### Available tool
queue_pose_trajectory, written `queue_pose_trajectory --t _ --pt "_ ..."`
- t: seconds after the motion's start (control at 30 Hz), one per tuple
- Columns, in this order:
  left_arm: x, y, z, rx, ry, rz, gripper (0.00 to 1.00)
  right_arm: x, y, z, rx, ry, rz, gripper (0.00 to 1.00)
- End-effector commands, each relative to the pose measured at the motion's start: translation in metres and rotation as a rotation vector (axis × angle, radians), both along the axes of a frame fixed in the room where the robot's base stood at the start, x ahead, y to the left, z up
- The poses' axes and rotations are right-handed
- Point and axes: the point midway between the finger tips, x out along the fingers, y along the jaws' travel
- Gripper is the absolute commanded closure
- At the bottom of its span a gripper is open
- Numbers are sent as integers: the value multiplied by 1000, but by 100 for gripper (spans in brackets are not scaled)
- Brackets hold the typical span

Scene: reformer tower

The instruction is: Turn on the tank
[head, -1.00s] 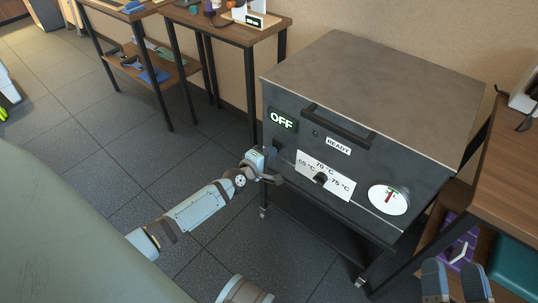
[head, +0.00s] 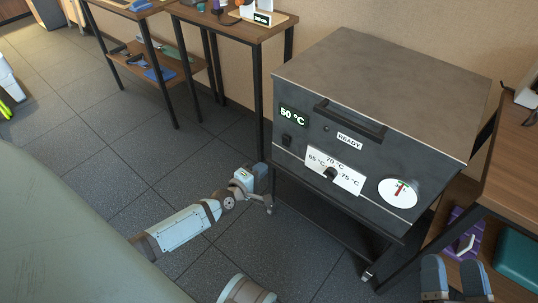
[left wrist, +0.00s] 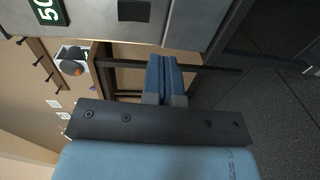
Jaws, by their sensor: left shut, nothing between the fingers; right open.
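The tank (head: 300,165) is a dark grey box with a flat lid on a black stand. Its display (head: 292,115) reads 50 °C in the head view. A black switch (head: 287,140) sits below the display. A dial (head: 331,174) with 65, 70 and 75 °C marks and a round gauge (head: 398,193) are further right. My left gripper (head: 264,174) is just left of and below the switch, apart from it. In the left wrist view its blue fingers (left wrist: 166,78) are together and empty, with the switch (left wrist: 134,10) at the top. My right gripper (head: 454,280) is open and empty at lower right.
Wooden tables with dark legs stand behind at upper left (head: 225,27) and at the right (head: 510,150). A purple item (head: 463,232) and a teal bin (head: 519,258) are under the right table. The tiled floor left of the tank is clear.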

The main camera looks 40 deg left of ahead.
Motion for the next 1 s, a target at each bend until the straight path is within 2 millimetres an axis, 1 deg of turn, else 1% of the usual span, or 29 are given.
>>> queue_pose_trajectory --t 0.03,0.1,0.2,0.3,1.0 --pt "-11 1 -1 2 3 -2 100 1 -1 3 0 -6 -3 37" --pt "-21 2 -2 1 3 -2 100 1 -1 4 3 -16 -6 37" --pt "-32 3 -4 1 2 -1 100 1 -1 5 3 -20 -7 37" --pt "-37 3 -4 -1 0 -1 100 1 -2 5 4 -24 -8 37" --pt "-39 3 -5 -1 0 0 100 -2 -2 7 9 -23 -7 37"
